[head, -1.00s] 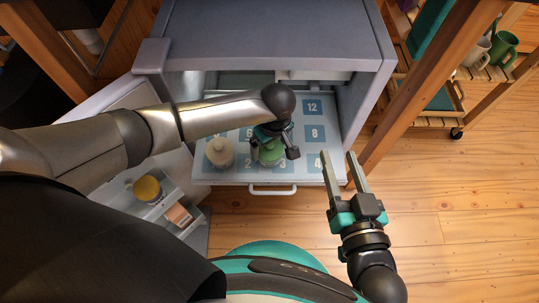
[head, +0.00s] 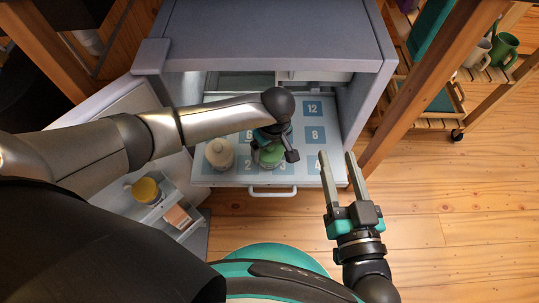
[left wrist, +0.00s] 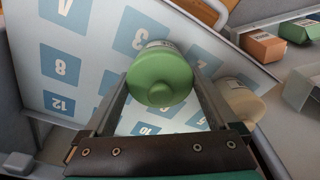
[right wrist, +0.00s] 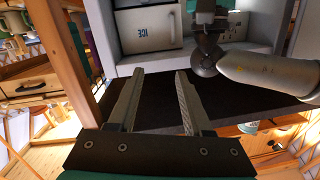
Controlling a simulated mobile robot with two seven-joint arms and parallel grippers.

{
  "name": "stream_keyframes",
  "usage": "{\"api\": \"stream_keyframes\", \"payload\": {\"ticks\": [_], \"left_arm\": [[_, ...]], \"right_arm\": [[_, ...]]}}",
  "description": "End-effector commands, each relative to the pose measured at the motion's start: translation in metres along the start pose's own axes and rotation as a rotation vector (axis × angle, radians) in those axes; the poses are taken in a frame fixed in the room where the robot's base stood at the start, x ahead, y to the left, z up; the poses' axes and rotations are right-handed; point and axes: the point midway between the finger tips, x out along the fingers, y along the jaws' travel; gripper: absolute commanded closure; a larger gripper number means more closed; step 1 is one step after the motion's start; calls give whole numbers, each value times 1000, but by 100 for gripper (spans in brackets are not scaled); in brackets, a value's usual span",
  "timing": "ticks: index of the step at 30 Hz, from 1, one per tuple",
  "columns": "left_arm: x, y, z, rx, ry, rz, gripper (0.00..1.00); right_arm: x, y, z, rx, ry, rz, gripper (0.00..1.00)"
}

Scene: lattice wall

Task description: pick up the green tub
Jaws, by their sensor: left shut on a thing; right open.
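The green tub (head: 268,157) has a green knobbed lid and is at the front of the numbered pull-out shelf (head: 230,178), near squares 2 and 3. My left gripper (head: 270,143) is over it from above, partly hiding it. In the left wrist view the green tub (left wrist: 160,75) sits between the two fingers, which are shut on it. I cannot tell whether its base touches the shelf. My right gripper (head: 337,158) is open and empty, right of the shelf's front corner. It also shows open in the right wrist view (right wrist: 160,75).
A cream tub (head: 219,153) stands just left of the green tub. The grey cabinet (head: 275,40) surrounds the shelf on top and sides. Its open door on the left holds a yellow-lidded tub (head: 146,189) and a salmon box (head: 178,216). A wooden rack with mugs (head: 504,48) stands at right.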

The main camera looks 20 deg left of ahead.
Motion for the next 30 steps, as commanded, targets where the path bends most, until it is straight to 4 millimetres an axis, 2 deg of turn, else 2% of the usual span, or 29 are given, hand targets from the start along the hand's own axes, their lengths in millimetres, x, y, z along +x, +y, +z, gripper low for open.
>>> {"api": "stream_keyframes", "payload": {"ticks": [1,6,19,30], "left_arm": [[0,0,0,0,0,0,56],[0,0,0,0,0,0,75],[-3,0,-1,0,1,1,76],[-22,0,-4,0,2,1,76]], "right_arm": [[0,0,0,0,0,0,50],[0,0,0,0,0,0,50],[0,0,1,-2,-17,1,50],[6,16,7,-45,-189,38,50]]}}
